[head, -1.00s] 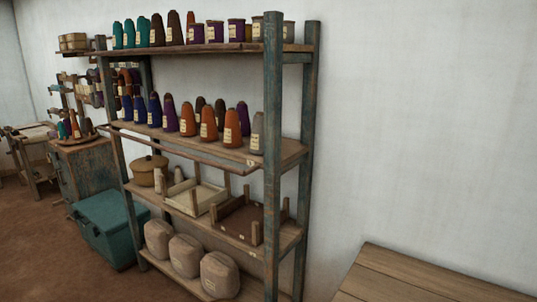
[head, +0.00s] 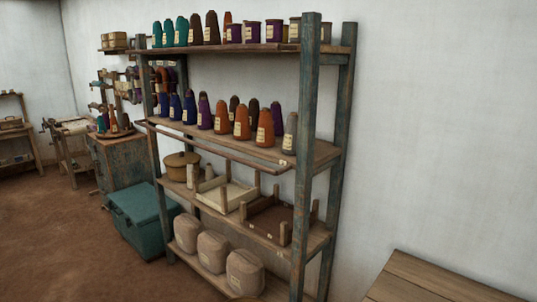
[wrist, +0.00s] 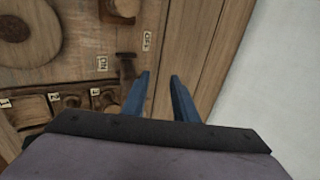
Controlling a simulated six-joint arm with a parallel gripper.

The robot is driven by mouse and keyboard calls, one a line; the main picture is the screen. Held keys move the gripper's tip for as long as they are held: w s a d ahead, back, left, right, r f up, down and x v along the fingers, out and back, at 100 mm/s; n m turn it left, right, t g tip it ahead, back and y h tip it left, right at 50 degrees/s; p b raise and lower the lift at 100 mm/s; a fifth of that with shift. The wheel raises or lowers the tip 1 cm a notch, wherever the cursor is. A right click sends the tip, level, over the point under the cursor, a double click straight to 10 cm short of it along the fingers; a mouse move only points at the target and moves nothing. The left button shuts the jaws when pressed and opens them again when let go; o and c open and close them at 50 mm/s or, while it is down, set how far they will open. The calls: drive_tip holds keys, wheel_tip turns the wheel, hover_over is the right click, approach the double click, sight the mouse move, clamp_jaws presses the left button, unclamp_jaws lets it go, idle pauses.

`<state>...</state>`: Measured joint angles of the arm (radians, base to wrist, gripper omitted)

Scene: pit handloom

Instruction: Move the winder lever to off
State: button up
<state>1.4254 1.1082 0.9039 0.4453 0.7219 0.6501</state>
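In the wrist view, a dark lever (wrist: 127,70) stands on a wooden panel (wrist: 75,72). A small ON label (wrist: 102,64) is to its left and an OFF label (wrist: 146,40) is to its upper right. The lever lies closer to the ON label. My gripper (wrist: 159,75) has two blue fingers, apart, with nothing between them. The left finger is just right of the lever; I cannot tell whether they touch. The lever and my gripper are not seen in the head view.
The head view shows a yarn shelf (head: 305,150), a teal chest (head: 145,220) and a wooden tabletop (head: 430,280).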

drive_tip(key=a+f, duration=0.1)
drive_tip(key=f, duration=0.2)
drive_tip(key=shift+w+a+y, duration=0.1)
drive_tip(key=shift+a+y, duration=0.3)
wheel_tip(320, 180, up, 6)
drive_tip(key=d+p, duration=0.1)
drive_tip(key=p, duration=0.3)
drive_tip(key=shift+r, duration=0.25)
drive_tip(key=shift+d, duration=0.1)
